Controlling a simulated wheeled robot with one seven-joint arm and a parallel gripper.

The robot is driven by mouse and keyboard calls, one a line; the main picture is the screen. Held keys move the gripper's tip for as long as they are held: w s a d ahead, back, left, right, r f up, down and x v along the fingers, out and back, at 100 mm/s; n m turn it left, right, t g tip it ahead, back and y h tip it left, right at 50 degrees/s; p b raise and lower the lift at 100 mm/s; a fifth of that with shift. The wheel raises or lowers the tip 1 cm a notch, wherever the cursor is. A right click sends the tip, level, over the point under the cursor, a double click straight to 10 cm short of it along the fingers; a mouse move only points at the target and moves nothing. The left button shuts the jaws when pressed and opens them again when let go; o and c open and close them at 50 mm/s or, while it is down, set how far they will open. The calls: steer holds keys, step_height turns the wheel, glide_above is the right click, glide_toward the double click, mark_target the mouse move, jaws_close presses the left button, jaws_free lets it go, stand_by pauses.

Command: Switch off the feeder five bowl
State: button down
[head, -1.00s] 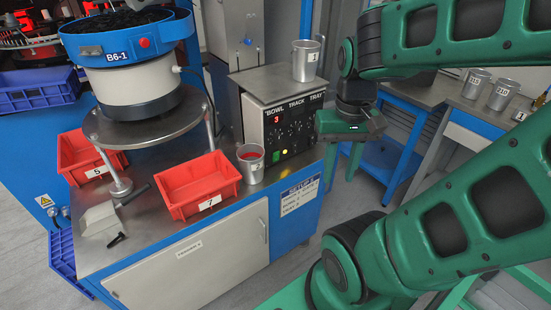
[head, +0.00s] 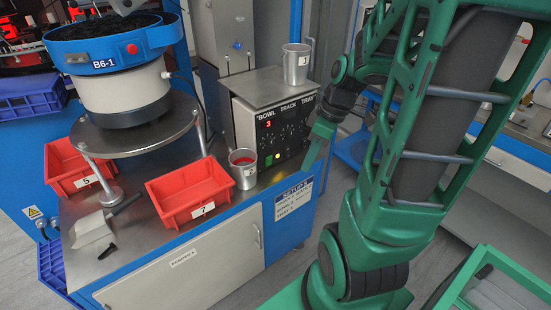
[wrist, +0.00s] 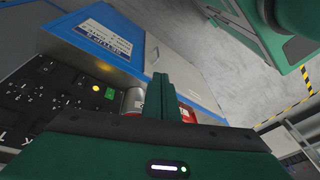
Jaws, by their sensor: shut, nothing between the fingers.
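The control box (head: 243,118) stands on the bench. Its black front panel (head: 285,128) reads BOWL, TRACK, TRAY, with a red 3 on its display, several knobs, a lit yellow lamp and a green button. In the wrist view, the yellow lamp (wrist: 96,88) and green button (wrist: 110,93) show at the left of my fingers. The blue bowl feeder (head: 82,58), marked B6-1, has a red button (head: 132,49) on its rim. My gripper (head: 306,172) is shut and empty, pointing down just right of the panel; its fingers (wrist: 163,90) show together in the wrist view.
A metal cup (head: 296,66) stands on the box. Another cup (head: 244,177) with red contents stands left of the panel. Red trays marked 5 (head: 75,182) and 7 (head: 180,208) and a scoop (head: 92,230) are on the bench. Open floor lies right of the bench.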

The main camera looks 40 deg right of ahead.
mark_target(269, 161)
steer(key=w+d+f+n+t+y, duration=0.1)
steer(key=w+d+f+n+t, duration=0.1)
steer(key=w+d+n, duration=0.1)
steer(key=w+d+f+n+t+y, duration=0.1)
steer(key=w+d+f+n+t, duration=0.1)
steer(key=w+n, duration=0.4)
steer(key=shift+w+d+f+n, duration=0.2)
steer(key=shift+d+f+n, duration=0.6)
steer(key=shift+d+n, duration=0.15)
steer(key=x, duration=0.3)
steer(key=w+x, duration=0.1)
steer(key=x, duration=0.3)
steer(key=w+r+x, duration=0.1)
steer(key=x, duration=0.2)
steer(key=shift+w+a+f, duration=0.15)
steer(key=shift+a+f, duration=0.05)
steer(key=shift+f, duration=0.05)
steer(key=shift+w+r, duration=0.1)
steer(key=shift+w, duration=0.8)
